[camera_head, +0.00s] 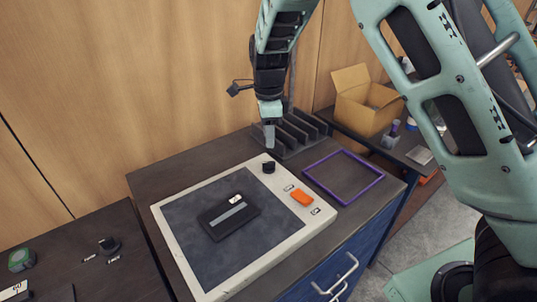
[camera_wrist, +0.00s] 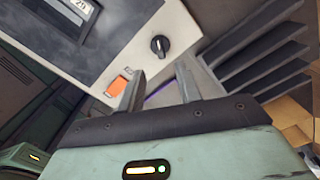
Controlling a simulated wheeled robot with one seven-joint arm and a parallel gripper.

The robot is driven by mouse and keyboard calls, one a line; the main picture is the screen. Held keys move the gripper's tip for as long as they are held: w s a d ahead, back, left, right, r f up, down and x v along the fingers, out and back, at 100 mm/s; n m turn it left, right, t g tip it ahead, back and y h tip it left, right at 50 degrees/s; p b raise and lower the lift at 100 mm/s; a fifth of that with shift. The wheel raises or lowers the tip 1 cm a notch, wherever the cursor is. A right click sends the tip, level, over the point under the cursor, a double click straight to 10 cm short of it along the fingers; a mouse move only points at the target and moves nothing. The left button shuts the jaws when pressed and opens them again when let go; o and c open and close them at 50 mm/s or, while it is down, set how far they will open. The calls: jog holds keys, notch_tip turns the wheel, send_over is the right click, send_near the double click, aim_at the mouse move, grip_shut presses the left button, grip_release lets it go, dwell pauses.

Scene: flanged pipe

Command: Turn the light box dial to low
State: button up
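The light box (camera_head: 166,229) is a pale flat case with a dark grey panel, lying on the dark cabinet top. Its black dial (camera_head: 268,167) is at the box's far corner. In the wrist view the dial (camera_wrist: 160,45) shows a white pointer line; its setting labels are too small to read. My gripper (camera_head: 268,138) hangs point-down just behind and above the dial, apart from it. In the wrist view my gripper (camera_wrist: 160,85) has its two fingers spread with nothing between them, and the dial lies beyond the tips.
An orange switch (camera_head: 302,197) sits near the dial. A black cartridge (camera_head: 229,216) lies on the panel. A purple frame (camera_head: 343,178) lies to the right. A black slotted rack (camera_head: 300,130) stands close behind my gripper. Another dial (camera_head: 108,245) is on the left surface.

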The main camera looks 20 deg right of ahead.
aim_at(269, 162)
notch_tip(269, 162, down, 9)
jog(key=shift+r+p, duration=0.2)
jog(key=shift+p, duration=0.75)
grip_shut()
